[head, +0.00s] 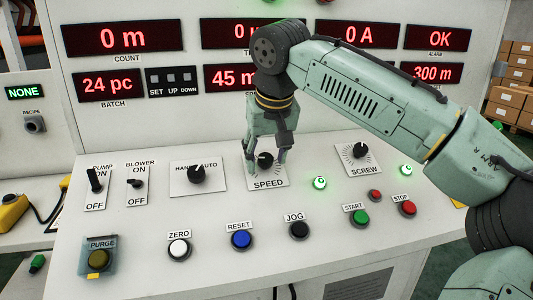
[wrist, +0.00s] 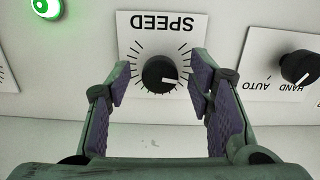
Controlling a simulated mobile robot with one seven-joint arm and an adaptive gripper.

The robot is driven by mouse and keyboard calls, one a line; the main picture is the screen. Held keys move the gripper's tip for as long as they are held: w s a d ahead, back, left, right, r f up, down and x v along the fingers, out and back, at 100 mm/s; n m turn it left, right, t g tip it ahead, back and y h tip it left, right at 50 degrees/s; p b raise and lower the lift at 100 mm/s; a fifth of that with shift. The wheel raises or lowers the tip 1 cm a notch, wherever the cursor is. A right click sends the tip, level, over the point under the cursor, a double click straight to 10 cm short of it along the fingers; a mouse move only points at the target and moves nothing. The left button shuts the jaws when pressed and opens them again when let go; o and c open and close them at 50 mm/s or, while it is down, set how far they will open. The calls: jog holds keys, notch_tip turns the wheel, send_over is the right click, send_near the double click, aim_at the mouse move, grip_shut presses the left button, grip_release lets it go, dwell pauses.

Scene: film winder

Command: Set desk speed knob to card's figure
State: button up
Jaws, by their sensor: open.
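The black SPEED knob (head: 265,160) sits on its white plate with tick marks, in the middle of the sloped desk. My gripper (head: 268,155) is over the knob. In the wrist view my gripper (wrist: 158,82) is open, with one purple-padded finger on each side of the knob and gaps between them and it. A display reading 45 m (head: 230,77) is partly hidden by my arm. I see no card with a figure.
The HAND/AUTO knob (head: 196,174) is to the left and the SCREW knob (head: 360,152) to the right. Buttons line the front, including blue RESET (head: 241,240), black JOG (head: 299,230) and green START (head: 360,217). A lit green lamp (head: 320,183) is close by.

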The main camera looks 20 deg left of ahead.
jog(key=shift+c, duration=0.2)
grip_shut()
dwell(0.5)
jog(key=shift+f+m, duration=0.1)
jog(key=shift+m, duration=0.2)
jog(key=m, duration=0.3)
jog(key=shift+m+b, duration=0.3)
jog(key=shift+m, duration=0.1)
jog(key=m, duration=0.4)
jog(key=shift+y+b, duration=0.3)
jog(key=m, duration=0.8)
jog(key=shift+m, duration=0.3)
